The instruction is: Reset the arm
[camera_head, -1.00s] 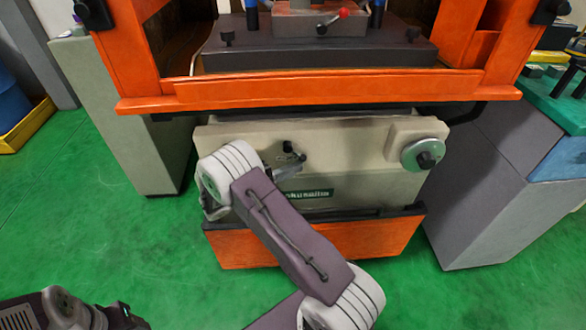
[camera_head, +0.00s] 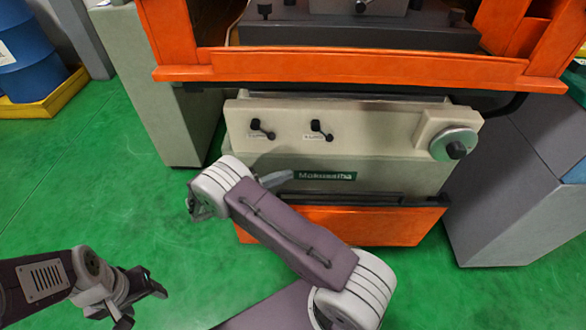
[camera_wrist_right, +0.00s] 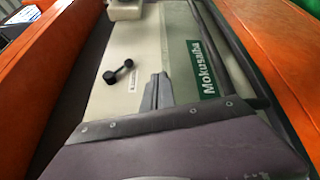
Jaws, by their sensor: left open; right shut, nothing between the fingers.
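My left arm reaches in at the lower left of the head view. Its gripper (camera_head: 150,294) is open and empty, low over the green floor. My right arm crosses the front of the machine (camera_head: 340,125). Its gripper (camera_head: 287,176) is shut and empty, just below the left black lever (camera_head: 261,129) and beside the green "Mokusaiba" label (camera_head: 325,176). Its shut fingers also show in the right wrist view (camera_wrist_right: 157,95), near a black lever (camera_wrist_right: 117,72) and the label (camera_wrist_right: 202,70). I cannot tell whether the fingers touch the panel.
A second black lever (camera_head: 320,130) and a round handwheel (camera_head: 454,144) are on the beige front. An orange frame (camera_head: 350,66) juts out above it, with an orange base (camera_head: 350,225) below. Grey cabinets stand on both sides. Green floor (camera_head: 80,190) is free at left.

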